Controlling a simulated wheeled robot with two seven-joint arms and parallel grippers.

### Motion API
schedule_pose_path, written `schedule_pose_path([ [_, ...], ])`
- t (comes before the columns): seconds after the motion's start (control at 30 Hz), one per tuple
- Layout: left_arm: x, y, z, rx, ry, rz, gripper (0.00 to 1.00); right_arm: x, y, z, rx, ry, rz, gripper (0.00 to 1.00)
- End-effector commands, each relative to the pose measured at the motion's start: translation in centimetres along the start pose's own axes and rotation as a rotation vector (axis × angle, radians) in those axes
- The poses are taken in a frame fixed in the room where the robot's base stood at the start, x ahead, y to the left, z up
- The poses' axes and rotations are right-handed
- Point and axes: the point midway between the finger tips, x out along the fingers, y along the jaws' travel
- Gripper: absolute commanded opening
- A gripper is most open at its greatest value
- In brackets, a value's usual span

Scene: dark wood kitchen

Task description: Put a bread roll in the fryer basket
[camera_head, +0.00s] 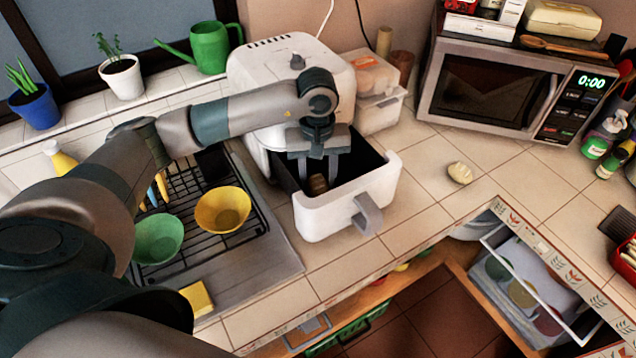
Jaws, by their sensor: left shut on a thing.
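The white air fryer (290,70) stands on the counter with its basket drawer (335,219) pulled out toward me. My left gripper (318,182) points down inside the open basket, below the rim. It is shut on a brown bread roll (318,184), which shows between its fingers. I cannot tell whether this roll touches the basket floor. Another pale bread roll (460,172) lies on the counter tiles to the right of the basket. My right gripper is not in view.
A dish rack (185,185) with a green bowl (158,239) and a yellow bowl (223,209) is left of the basket. A clear container (379,112) stands right of the fryer, near the microwave (490,88). Tiles right of the basket are mostly clear.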

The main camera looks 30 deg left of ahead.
Motion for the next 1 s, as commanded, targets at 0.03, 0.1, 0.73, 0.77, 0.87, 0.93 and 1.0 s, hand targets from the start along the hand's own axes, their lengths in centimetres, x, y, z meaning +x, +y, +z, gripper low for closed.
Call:
schedule_pose_path([
  [0.03,0.4,-0.1,0.1,-0.001,-0.003,-0.002,0.19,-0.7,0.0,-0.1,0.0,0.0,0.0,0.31],
  [0.1,1.3,0.0,0.1,-0.001,-0.003,-0.002,0.19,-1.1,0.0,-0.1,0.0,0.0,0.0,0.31],
  [0.73,3.0,0.0,0.0,0.001,0.0,0.0,0.45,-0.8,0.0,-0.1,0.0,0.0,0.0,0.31],
  [0.77,2.9,0.0,0.0,0.001,0.0,0.0,0.48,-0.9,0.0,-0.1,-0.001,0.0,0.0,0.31],
  [0.87,2.9,0.0,0.0,0.001,0.0,0.0,0.48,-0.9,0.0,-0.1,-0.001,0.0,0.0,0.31],
  [0.93,2.9,0.0,0.0,0.001,0.0,0.0,0.48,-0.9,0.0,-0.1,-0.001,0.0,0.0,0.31],
  [1.0,2.9,0.0,0.0,0.001,0.0,0.0,0.48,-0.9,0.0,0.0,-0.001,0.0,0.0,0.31],
])
